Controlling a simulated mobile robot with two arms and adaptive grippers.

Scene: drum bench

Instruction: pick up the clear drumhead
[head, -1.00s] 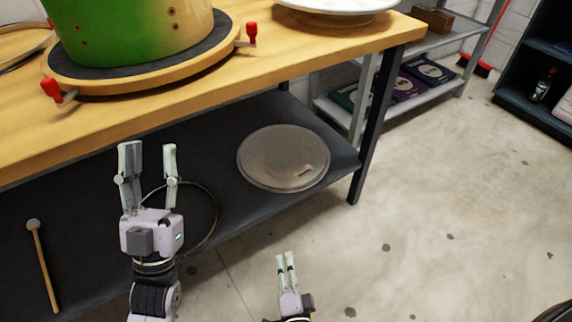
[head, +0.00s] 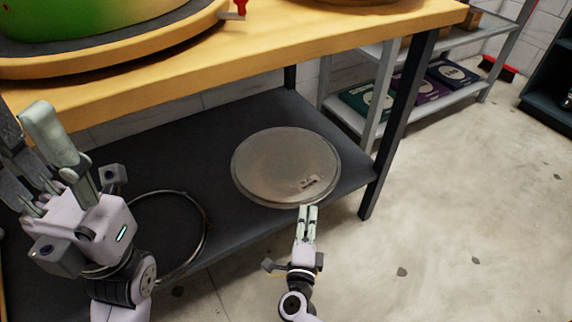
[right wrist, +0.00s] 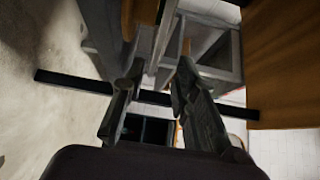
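The clear drumhead (head: 280,160) is a round, greyish, see-through disc with a pale rim and a small label near its front right. It lies flat on the dark lower shelf (head: 222,130) of the bench. My right gripper (head: 307,208) is at the drumhead's front rim in the head view; I cannot tell whether it touches. Its fingers stand apart with nothing seen between them in the right wrist view (right wrist: 160,75). I cannot pick out the drumhead there. My left gripper (head: 35,140) is at the far left, fingers spread and empty, away from the drumhead.
A thin metal hoop (head: 207,225) lies on the lower shelf, partly behind my left arm. The wooden bench top (head: 280,45) overhangs the shelf. A dark leg (head: 400,120) stands right of the drumhead. The floor (head: 460,220) at front right is clear.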

